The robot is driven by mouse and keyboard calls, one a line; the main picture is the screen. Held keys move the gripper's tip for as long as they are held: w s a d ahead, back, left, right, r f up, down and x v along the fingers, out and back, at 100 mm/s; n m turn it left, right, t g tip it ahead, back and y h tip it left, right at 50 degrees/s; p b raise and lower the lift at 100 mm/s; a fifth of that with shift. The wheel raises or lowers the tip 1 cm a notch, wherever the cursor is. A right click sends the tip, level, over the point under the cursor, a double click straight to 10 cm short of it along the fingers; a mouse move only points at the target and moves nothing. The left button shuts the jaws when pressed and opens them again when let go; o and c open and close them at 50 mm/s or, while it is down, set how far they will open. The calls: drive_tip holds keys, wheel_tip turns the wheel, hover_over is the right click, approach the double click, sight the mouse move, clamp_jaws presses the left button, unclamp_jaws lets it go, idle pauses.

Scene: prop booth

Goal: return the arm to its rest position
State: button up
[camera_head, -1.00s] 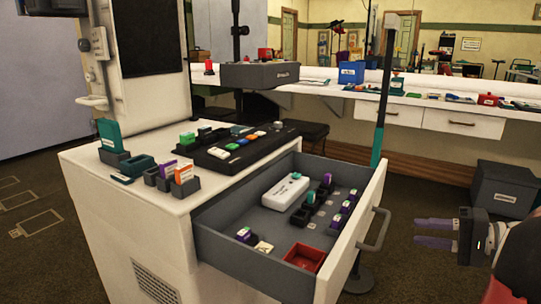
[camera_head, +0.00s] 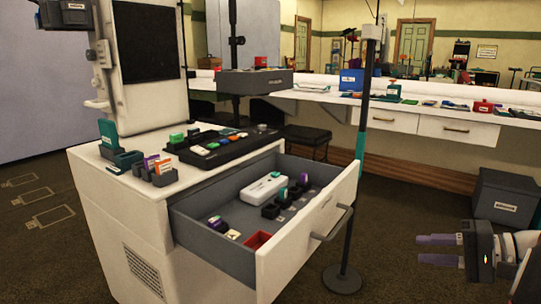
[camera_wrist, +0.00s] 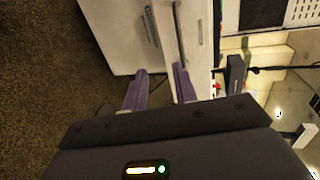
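My gripper (camera_head: 420,249) is at the lower right of the head view, its two purple-grey fingers pointing left with a clear gap between them. It is open and empty, well to the right of the open drawer (camera_head: 205,238) and touching nothing. In the wrist view the fingers (camera_wrist: 160,78) reach up from the dark gripper body, apart, with the white cabinet front beyond them. Most of my arm is outside the head view.
The white cabinet (camera_head: 115,225) has its drawer pulled out, holding small blocks, a white box (camera_head: 265,187) and a red tray (camera_head: 257,240). A pole on a round base (camera_head: 341,279) stands beside the drawer. A dark bin (camera_head: 505,197) stands behind my gripper.

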drive_tip(key=s+a+f+n+g+h+p, duration=0.1)
drive_tip(key=s+a+n+h+p, duration=0.3)
drive_tip(key=s+a+h, duration=0.8)
drive_tip(key=s+a+n+g, duration=0.1)
drive_tip(key=s+a+n, duration=0.1)
drive_tip(key=a, duration=0.4)
drive_tip(key=shift+s+f+n+p, duration=0.25)
drive_tip(key=shift+s+n+p, duration=0.15)
drive_tip(key=shift+s, duration=0.3)
